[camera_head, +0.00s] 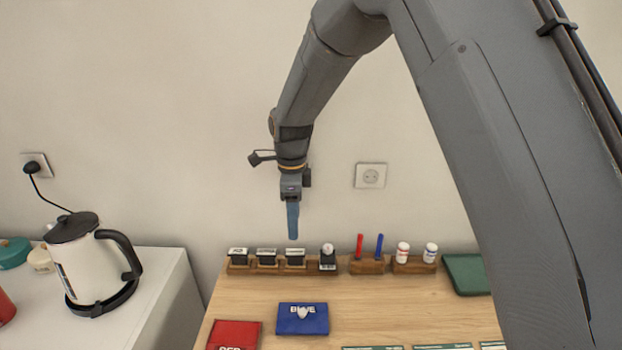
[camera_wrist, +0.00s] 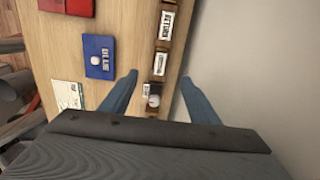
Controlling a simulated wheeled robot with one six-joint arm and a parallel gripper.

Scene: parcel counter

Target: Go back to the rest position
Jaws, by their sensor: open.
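My gripper (camera_head: 292,222) hangs from my raised arm, pointing down, above the back of the wooden counter (camera_head: 250,285). In the wrist view its two blue fingers (camera_wrist: 155,95) are spread apart with nothing held between them. Below and between the fingers in that view are the back rack of stamps (camera_wrist: 160,64) and a white-topped item (camera_wrist: 153,101) at its end. The gripper is well clear of them in the head view.
A blue pad (camera_head: 302,326) with a small white item on it and a red pad (camera_head: 235,335) lie in front. Red and blue pens (camera_head: 369,246), two small bottles (camera_head: 416,252) and a green tray (camera_head: 466,273) stand along the back. A kettle (camera_head: 90,265) stands left.

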